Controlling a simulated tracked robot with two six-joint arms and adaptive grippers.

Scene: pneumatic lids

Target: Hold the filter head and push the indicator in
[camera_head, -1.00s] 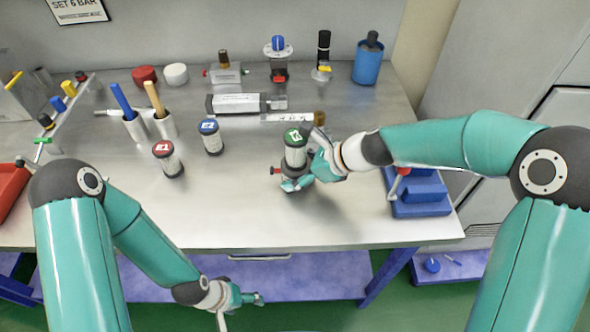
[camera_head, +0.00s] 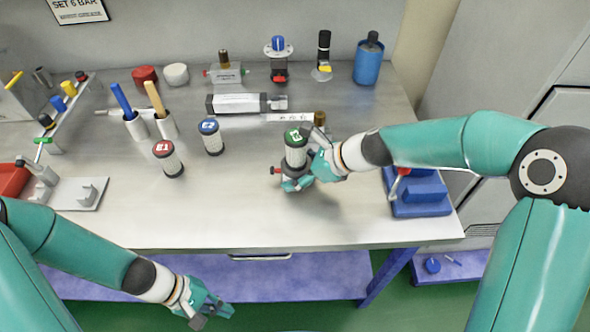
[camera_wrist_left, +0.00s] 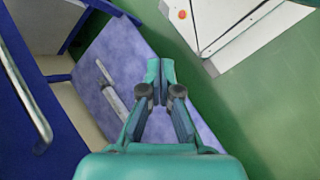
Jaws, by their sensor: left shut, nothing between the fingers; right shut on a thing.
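The filter head (camera_head: 292,172) is a dark grey body under a white cylinder with a green cap (camera_head: 296,137), upright near the middle of the bench. A small red indicator (camera_head: 275,170) sticks out of its left side. My right gripper (camera_head: 302,180) is shut on the filter head from the right; its fingers partly hide the lower body. I cannot tell whether the head touches the bench. My left gripper (camera_head: 213,314) is low in front of the bench edge, well away from the head. In the left wrist view its fingers (camera_wrist_left: 161,84) are shut and empty.
Red-capped (camera_head: 168,160) and blue-capped (camera_head: 211,137) cylinders stand left of the head. A blue block fixture (camera_head: 417,191) sits at the right. A grey plate fixture (camera_head: 75,193) lies at the left. The front middle of the bench (camera_head: 200,215) is clear.

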